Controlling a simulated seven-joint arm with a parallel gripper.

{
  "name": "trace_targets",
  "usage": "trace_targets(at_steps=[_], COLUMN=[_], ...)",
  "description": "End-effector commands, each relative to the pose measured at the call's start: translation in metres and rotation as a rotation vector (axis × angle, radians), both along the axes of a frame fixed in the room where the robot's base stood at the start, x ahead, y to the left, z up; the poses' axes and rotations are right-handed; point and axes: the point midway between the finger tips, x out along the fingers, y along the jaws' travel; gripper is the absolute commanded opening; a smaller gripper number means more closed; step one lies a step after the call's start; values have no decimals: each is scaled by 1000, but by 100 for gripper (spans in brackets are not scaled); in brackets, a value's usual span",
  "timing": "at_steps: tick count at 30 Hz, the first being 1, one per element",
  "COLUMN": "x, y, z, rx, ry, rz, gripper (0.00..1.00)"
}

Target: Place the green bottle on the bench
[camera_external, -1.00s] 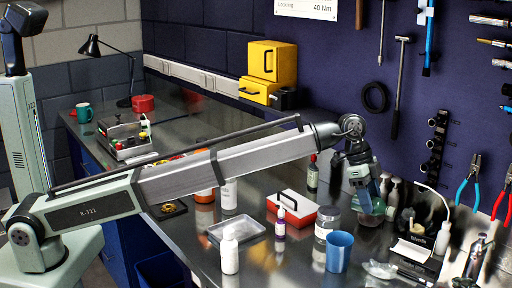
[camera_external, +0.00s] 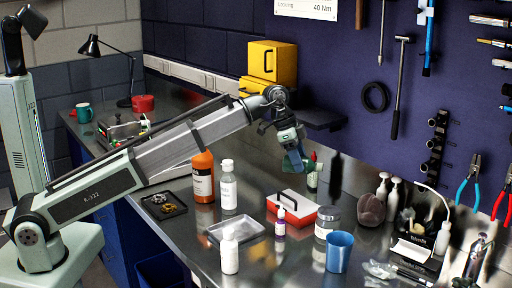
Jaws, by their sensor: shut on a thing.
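My gripper (camera_external: 293,158) hangs over the middle of the bench (camera_external: 190,243), pointing down behind the red and white box. Its jaws are shut on a small blue-green thing, which I take to be the green bottle; the fingers partly cover it and its outline is hard to make out. It looks held above the bench top. A small dark green bottle with a red cap and pale label (camera_external: 312,173) stands upright just right of my gripper.
A brownish lump (camera_external: 371,209) sits further right.

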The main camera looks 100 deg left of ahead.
Motion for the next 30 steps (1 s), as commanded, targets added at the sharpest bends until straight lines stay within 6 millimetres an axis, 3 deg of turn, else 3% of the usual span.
trace_targets(at_steps=[1,6,15,20,26,30], x=[-23,-83,-167,-189,-202,-218], y=[9,38,74,103,158,206], z=[1,6,12,6,-14,-31], rx=[1,1,1,1,0,0], ry=[-2,-2,-2,0,1,2], rz=[34,146,321,431,618,777], gripper=[20,20,20,20,20,20])
